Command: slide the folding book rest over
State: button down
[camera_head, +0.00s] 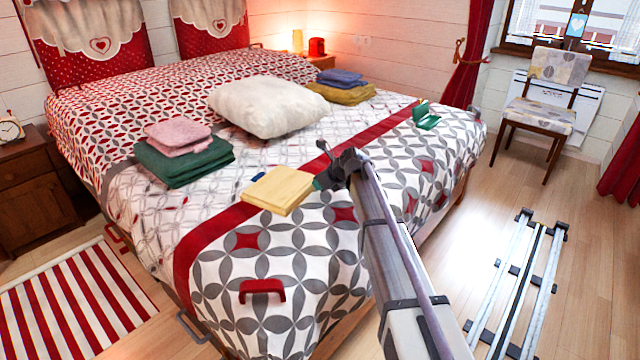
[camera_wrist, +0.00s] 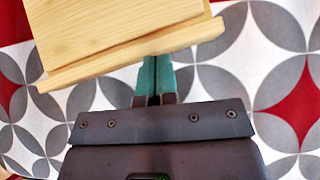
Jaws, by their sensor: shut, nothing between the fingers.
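The folding book rest (camera_head: 283,190) is a pale wooden block lying on the bed, across the red band of the cover. In the wrist view the book rest (camera_wrist: 125,35) fills the upper left, with a ledge along its near edge. My gripper (camera_head: 318,184) is at its right side in the head view. In the wrist view my gripper (camera_wrist: 153,80) has its green fingertips together, at the ledge of the book rest. The tips seem to meet or pass under the ledge; I cannot tell whether they touch it. Nothing is between the fingers.
A white pillow (camera_head: 268,106) lies behind the book rest. Green and pink folded towels (camera_head: 184,155) lie to its left. A small blue item (camera_head: 258,177) is just behind it. A red handle-shaped object (camera_head: 262,289) lies nearer. A green object (camera_head: 426,116) lies at right. The patterned cover in front is mostly clear.

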jog(key=s+d, duration=0.2)
jog(key=shift+s+d, duration=0.35)
jog(key=shift+s, duration=0.05)
jog(key=p+v, duration=0.7)
jog(key=v, duration=0.3)
